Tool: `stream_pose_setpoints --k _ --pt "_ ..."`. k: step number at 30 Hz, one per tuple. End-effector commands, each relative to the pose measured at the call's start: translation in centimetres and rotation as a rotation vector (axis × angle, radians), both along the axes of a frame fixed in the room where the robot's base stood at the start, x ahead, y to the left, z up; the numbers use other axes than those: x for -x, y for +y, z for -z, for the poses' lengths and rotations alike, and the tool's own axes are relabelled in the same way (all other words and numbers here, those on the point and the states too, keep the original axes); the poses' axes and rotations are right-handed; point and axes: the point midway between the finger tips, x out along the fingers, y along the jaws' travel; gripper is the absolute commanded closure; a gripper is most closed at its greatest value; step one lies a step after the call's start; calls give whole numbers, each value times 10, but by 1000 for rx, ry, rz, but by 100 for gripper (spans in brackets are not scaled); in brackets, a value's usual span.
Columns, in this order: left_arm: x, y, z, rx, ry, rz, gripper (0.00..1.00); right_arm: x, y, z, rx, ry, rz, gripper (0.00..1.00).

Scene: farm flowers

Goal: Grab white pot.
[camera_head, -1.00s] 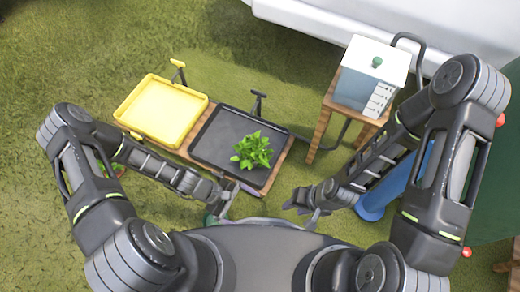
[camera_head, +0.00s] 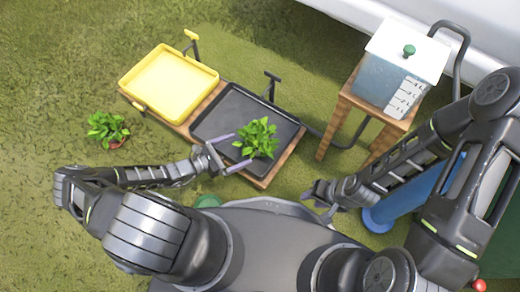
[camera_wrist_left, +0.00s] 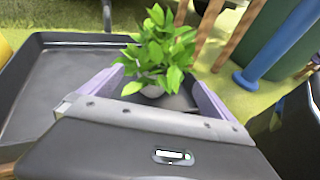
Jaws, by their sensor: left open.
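A leafy green plant (camera_head: 258,138) stands on the black tray (camera_head: 215,122). In the left wrist view, a small part of a pale pot (camera_wrist_left: 152,90) shows beneath the leaves (camera_wrist_left: 160,50). My left gripper (camera_head: 240,152) is open, with its purple fingers (camera_wrist_left: 155,95) on either side of the plant's lower part. I cannot tell whether they touch the pot. My right gripper (camera_head: 319,203) is empty, its fingers apart, to the right of the black tray's wooden base.
A yellow tray (camera_head: 165,85) sits left of the black one. A second plant in a reddish pot (camera_head: 115,143) stands on the grass. A water tank (camera_head: 385,82) stands on a wooden stand (camera_head: 335,110). A blue cylinder (camera_head: 378,220) is near my right arm.

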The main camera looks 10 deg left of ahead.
Motion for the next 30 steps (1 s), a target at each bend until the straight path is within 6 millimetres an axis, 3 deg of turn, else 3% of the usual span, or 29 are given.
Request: stream_pose_setpoints --k 1,11,20,30 --pt "-1 2 7 5 -2 -10 0 -1 0 7 0 -2 2 64" --pt "-2 3 5 7 -2 -15 0 -1 -1 4 0 -2 2 64" --pt "-18 -13 13 7 -2 -13 0 -2 -1 13 2 -6 4 64" --pt "-20 -15 14 6 -1 -13 0 -3 -1 14 3 -5 4 64"
